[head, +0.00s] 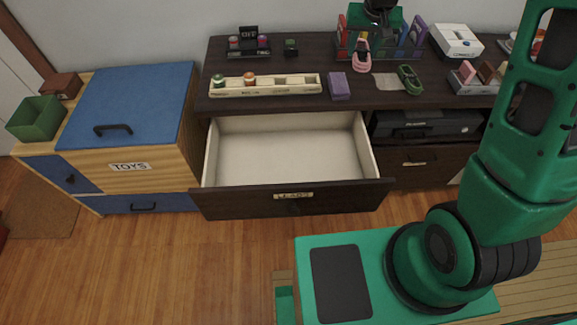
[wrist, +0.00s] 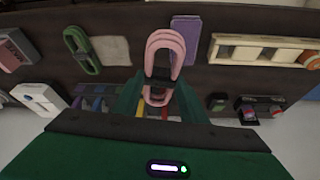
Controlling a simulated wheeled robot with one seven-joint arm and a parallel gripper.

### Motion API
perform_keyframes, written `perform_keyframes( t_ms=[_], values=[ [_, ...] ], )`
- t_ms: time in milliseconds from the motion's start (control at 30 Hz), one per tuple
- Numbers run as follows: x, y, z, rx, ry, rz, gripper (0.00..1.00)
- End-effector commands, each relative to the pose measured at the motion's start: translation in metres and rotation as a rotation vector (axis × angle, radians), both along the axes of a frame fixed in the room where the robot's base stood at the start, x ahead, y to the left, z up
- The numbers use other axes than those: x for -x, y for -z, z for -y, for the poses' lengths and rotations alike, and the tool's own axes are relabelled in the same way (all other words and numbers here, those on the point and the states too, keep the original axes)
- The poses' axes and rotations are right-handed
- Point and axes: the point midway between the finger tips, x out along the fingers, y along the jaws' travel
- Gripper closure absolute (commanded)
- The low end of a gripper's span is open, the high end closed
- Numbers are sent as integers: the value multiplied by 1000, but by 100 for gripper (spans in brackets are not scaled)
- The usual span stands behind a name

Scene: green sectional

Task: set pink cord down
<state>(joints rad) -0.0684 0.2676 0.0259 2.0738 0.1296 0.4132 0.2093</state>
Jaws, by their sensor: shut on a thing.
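The pink cord (head: 361,66) is a looped bundle with a dark band round its middle. My gripper (head: 365,42) is shut on it over the dark cabinet top (head: 290,53), in front of the file rack. In the wrist view the pink cord (wrist: 165,42) sticks out beyond the fingertips of my gripper (wrist: 157,88); the fingers partly hide its near end. I cannot tell whether the cord touches the top.
A purple box (head: 339,86), a green cord bundle (head: 409,79), a pale flat patch (head: 388,82) and a long wooden tray (head: 265,85) lie near the front edge. A file rack (head: 405,48) stands behind. A blue-lidded toy chest (head: 130,105) stands left.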

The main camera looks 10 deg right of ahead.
Motion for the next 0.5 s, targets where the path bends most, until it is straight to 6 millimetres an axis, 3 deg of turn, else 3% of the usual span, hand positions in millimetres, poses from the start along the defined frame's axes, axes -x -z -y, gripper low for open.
perform_keyframes(
  t_ms=[167, 500],
  values=[
    [32, 34, -50, 0, -353, -16, 88],
    [123, 87, -157, -7, -1139, -13, 88]
  ],
)
